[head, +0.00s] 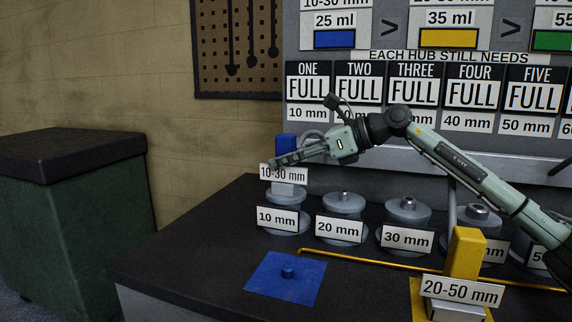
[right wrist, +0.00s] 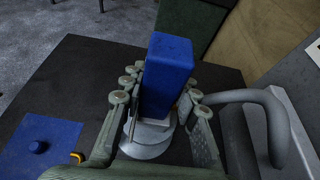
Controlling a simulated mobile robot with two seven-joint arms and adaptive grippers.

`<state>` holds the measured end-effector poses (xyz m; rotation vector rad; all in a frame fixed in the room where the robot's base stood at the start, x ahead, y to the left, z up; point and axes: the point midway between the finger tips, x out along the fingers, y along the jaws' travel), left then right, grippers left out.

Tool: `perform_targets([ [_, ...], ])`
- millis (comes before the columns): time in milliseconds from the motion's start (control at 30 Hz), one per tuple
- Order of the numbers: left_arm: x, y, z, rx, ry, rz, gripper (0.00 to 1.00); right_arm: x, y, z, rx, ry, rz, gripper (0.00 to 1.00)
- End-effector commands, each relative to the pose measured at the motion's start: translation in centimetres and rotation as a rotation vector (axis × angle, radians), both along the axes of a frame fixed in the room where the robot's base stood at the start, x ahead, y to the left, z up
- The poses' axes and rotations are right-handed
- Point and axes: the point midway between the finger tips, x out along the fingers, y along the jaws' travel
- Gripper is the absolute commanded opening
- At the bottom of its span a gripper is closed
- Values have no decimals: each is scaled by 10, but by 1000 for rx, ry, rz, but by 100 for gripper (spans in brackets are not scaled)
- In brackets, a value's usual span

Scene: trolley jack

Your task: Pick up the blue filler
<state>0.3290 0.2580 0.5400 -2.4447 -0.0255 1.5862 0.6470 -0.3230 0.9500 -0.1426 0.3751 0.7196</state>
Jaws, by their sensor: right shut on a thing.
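The blue filler (head: 285,145) stands upright over the hub labelled 10 mm (head: 287,200), at the left end of the hub row. It carries a 10-30 mm label. My right gripper (head: 280,162) reaches it from the right and is shut on it. In the right wrist view the blue filler (right wrist: 168,75) rises between the two fingers (right wrist: 163,105), with the grey hub below it. The fingers hide part of its lower body. Whether its base touches the hub cannot be told. My left gripper is in neither view.
A blue square pad with a peg (head: 286,279) lies at the bench's front left. A yellow filler (head: 465,255) labelled 20-50 mm stands at the front right. More hubs (head: 343,204) line the bench. A grey curved pipe (right wrist: 255,100) runs close to the right gripper.

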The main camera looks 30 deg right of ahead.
Motion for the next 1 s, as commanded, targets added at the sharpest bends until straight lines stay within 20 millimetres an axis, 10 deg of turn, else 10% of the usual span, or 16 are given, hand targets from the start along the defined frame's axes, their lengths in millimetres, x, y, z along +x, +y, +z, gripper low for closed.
perform_targets([
  [467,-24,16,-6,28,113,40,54,0,0,50,3,-12,0,0],
  [1000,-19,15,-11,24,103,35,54,-51,71,96,1,-11,3,0],
])
